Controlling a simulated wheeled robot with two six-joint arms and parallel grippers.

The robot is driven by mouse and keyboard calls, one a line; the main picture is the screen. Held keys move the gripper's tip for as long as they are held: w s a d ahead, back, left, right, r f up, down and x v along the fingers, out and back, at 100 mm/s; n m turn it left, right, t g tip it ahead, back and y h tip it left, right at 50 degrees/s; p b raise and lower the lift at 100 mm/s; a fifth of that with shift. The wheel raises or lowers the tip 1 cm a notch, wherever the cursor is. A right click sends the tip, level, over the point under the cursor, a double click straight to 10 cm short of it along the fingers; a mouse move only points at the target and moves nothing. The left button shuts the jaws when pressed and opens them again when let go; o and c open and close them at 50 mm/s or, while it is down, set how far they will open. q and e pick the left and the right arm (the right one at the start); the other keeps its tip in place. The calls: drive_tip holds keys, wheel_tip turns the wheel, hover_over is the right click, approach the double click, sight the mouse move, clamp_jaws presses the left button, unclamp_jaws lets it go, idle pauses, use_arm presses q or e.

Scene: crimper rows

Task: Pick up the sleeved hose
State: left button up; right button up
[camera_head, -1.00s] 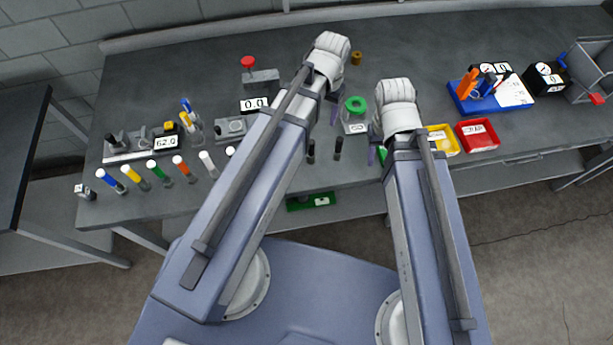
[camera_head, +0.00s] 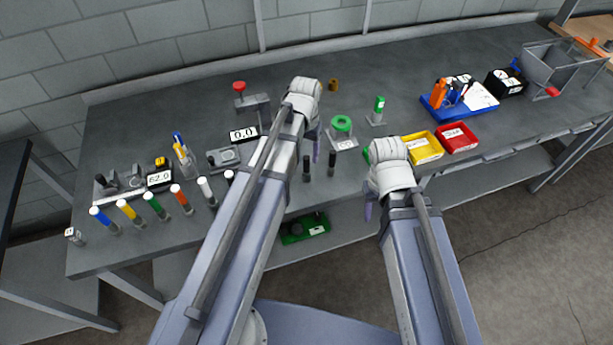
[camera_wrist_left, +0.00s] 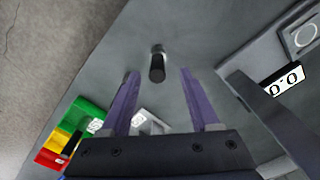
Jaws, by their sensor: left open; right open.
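Two short dark upright cylinders (camera_head: 307,168) (camera_head: 331,163) stand near the bench's front edge; they look like hose pieces, but I cannot tell which is the sleeved hose. My left gripper (camera_head: 313,147) is open just above and behind them. In the left wrist view, one dark cylinder with a lighter grey end (camera_wrist_left: 157,66) shows between the spread purple fingers of that gripper (camera_wrist_left: 158,76), with nothing gripped. My right gripper (camera_head: 370,208) is open and empty in front of the bench edge; one finger is hidden.
A row of colour-topped cylinders (camera_head: 155,206) runs along the front left. A 0.0 display (camera_head: 243,134), a green-ringed stand (camera_head: 342,124) and a green-topped post (camera_head: 379,106) stand behind. Yellow (camera_head: 424,150) and red (camera_head: 459,138) bins are right. A green bin (camera_head: 305,228) sits below.

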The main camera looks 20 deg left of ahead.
sight(307, 164)
use_arm(q)
drive_tip(key=shift+d+f+b, duration=0.2)
drive_tip(key=shift+f+b, duration=2.4)
drive_tip(key=shift+f, duration=0.25)
drive_tip(key=shift+r, duration=0.1)
clamp_jaws()
